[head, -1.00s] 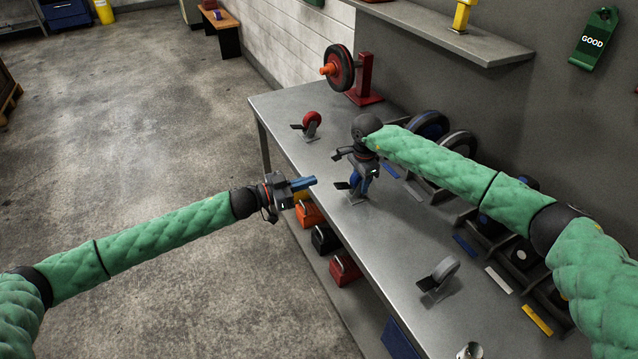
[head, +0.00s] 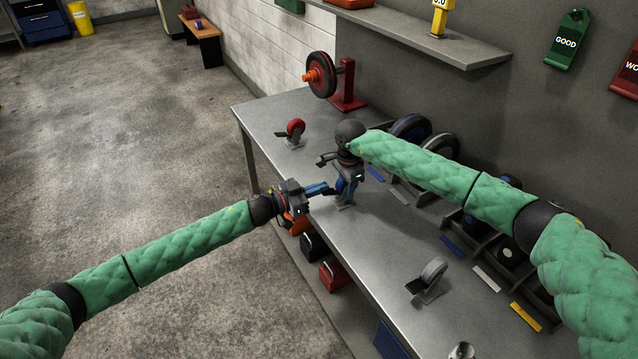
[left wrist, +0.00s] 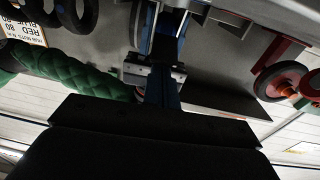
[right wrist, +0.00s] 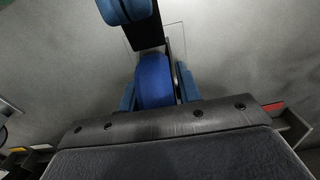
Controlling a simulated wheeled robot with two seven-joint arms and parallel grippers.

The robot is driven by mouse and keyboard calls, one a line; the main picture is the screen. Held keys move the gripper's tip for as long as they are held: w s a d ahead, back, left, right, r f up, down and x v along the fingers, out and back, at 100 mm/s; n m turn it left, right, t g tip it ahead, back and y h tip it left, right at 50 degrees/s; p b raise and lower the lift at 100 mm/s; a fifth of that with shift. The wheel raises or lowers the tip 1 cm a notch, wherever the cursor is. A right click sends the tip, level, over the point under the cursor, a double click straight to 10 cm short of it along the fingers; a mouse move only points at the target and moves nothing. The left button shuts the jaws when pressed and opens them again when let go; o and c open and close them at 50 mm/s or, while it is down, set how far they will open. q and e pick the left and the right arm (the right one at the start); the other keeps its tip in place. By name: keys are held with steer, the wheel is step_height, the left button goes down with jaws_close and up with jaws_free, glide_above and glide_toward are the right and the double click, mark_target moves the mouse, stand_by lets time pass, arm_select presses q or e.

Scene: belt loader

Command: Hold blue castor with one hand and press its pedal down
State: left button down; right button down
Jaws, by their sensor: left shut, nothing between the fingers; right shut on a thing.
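The blue castor (right wrist: 153,82) stands on the bench top, its wheel between the blue fingers of my right gripper (head: 347,184). My right gripper is shut on it from above; its fingers flank the wheel in the right wrist view (right wrist: 156,88). The castor's black pedal (right wrist: 149,34) sticks out toward my left gripper. My left gripper (head: 328,188) is shut and empty, its blue fingertips at the pedal's outer end. The fingertips also show at the top of the right wrist view (right wrist: 125,10). I cannot tell whether they touch the pedal. In the head view they mostly hide it.
A red castor (head: 295,128) stands farther back on the bench (head: 262,108), and a grey castor (head: 430,277) nearer the front. A red wheel stand (head: 346,88) is at the far end. Wheels in black racks line the wall side. Coloured bins sit below the bench.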

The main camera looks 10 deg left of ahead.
mark_target(323, 193)
arm_select(q)
steer(key=shift+s+f, duration=0.1)
steer(key=shift+f, duration=0.2)
stand_by(0.4)
steer(key=shift+f, duration=0.2)
steer(key=shift+s+a+f+t+h, duration=0.15)
steer(key=shift+f+t+h, duration=0.25)
steer(key=shift+h, duration=0.25)
steer(key=shift+w+a+f+t+h, duration=0.1)
steer(key=shift+f+t+h, duration=0.3)
steer(key=shift+h, duration=0.25)
steer(key=h, duration=0.1)
steer(key=f+t+h, duration=0.1)
steer(key=shift+s+f+t+h, duration=0.1)
steer(key=shift+f+t+h, duration=0.15)
steer(key=shift+t+h, duration=0.05)
steer(key=shift+a, duration=0.1)
steer(key=shift+r, duration=0.1)
steer(key=r, duration=0.2)
steer(key=a+r, duration=0.1)
steer(key=shift+s+a+r, duration=0.1)
steer(key=shift+s+r, duration=0.2)
steer(key=shift+r, duration=0.1)
steer(key=v, duration=0.9)
steer(key=shift+f, duration=0.4)
